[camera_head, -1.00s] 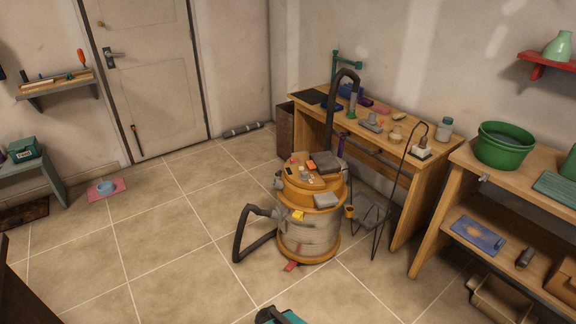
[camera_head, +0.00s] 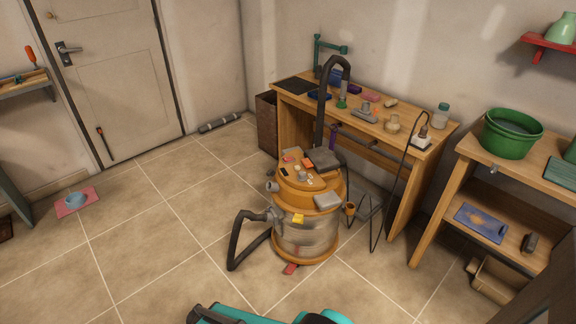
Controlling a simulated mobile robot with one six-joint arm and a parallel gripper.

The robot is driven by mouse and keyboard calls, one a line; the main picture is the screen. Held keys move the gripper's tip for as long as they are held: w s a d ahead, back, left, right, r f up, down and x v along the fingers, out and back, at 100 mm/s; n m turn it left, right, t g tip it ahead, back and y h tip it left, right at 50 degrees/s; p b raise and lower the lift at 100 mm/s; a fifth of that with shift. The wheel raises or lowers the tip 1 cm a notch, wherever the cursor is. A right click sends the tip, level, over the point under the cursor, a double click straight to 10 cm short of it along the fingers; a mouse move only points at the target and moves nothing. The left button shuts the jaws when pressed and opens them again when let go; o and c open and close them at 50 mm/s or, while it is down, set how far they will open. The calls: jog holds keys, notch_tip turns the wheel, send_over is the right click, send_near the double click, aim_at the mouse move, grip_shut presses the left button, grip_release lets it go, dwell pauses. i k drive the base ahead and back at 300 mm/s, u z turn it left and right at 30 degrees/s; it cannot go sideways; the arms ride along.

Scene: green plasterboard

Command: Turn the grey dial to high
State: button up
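A shop vacuum (camera_head: 306,236) with an orange top and a pale, see-through drum stands on the tiled floor in the middle of the view. Several small parts sit on its orange lid (camera_head: 323,200), including grey, red and yellow pieces. They are too small for me to tell which one is the grey dial, or to read its setting. A black hose (camera_head: 240,240) bends out at its left, and another black hose (camera_head: 322,110) rises behind it. My gripper is not visible. A teal and black shape shows only partly at the bottom edge.
A wooden workbench (camera_head: 440,137) with tools stands behind the vacuum. A thin black wire stand (camera_head: 375,235) is close at its right. A shelf unit (camera_head: 450,180) with a green tub (camera_head: 511,134) stands further right. The tiled floor (camera_head: 150,245) is open at left.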

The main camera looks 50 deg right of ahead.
aim_at(302, 176)
jog(key=z, duration=0.05)
jog(key=i, duration=1.6)
jog(key=z, duration=0.65)
jog(key=i, duration=0.6)
jog(key=z, duration=0.3)
